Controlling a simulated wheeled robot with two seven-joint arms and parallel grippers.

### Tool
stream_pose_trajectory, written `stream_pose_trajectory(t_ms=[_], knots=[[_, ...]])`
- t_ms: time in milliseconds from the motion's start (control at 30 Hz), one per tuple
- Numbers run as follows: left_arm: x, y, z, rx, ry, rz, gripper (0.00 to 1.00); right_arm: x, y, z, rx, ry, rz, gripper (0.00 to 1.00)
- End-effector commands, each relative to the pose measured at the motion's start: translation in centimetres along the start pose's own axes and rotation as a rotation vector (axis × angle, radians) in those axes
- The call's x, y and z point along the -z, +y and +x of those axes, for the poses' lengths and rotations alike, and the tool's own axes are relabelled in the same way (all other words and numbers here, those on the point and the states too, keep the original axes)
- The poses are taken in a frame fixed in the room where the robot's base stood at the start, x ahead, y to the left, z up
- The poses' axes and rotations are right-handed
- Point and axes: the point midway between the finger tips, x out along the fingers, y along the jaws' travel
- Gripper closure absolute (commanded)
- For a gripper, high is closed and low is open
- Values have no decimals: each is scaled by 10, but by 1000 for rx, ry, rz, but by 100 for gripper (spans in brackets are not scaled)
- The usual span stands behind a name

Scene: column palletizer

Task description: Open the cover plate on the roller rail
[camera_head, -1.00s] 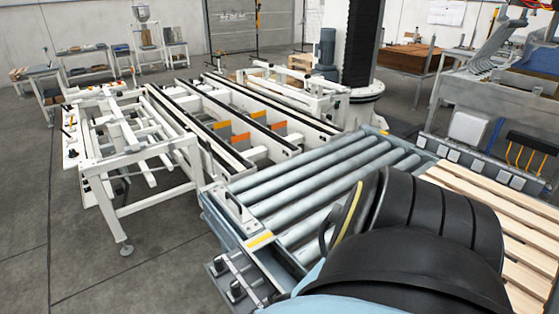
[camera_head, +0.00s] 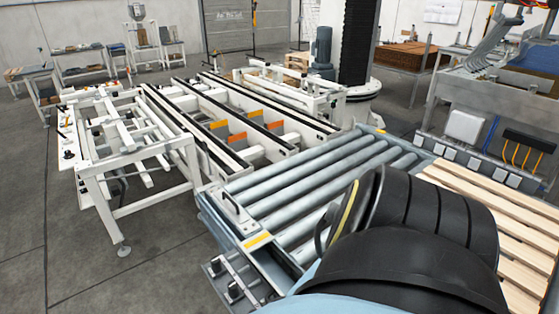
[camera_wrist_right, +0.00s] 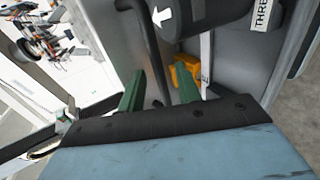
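The roller rail (camera_head: 285,188) runs across the middle of the head view. On its near-left side a light plate with a raised handle (camera_head: 232,212) lies flat along the frame, close to a yellow mark; I cannot tell for sure that it is the cover plate. My right arm covers the near part of the rail in the head view and hides its gripper. In the right wrist view my right gripper (camera_wrist_right: 159,92) has its two green fingers apart. A dark bent bar (camera_wrist_right: 152,50) reaches down between them; contact is unclear. My left gripper is not in view.
Wooden slats (camera_head: 480,195) lie right of the rollers. A white conveyor frame (camera_head: 150,165) stands at the left, with open floor before it. In the wrist view, a dark rounded part with a white arrow (camera_wrist_right: 162,17) and an orange block (camera_wrist_right: 185,75) are close to the fingers.

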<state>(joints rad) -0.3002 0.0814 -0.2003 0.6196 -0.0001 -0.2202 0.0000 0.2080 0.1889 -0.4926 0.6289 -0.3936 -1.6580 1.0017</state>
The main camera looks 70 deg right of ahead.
Motion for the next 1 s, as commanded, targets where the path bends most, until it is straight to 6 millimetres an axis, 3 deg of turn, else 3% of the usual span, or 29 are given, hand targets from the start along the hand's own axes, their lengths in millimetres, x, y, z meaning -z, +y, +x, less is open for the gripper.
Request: stream_pose_trajectory(t_ms=[200,433,633,1000], knots=[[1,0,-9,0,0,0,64,0,0,-54,4,0,0,66],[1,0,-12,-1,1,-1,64,0,0,-95,3,0,1,66],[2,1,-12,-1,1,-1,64,0,0,-109,0,0,1,66],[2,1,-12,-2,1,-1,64,0,0,-109,-1,-1,1,66]])
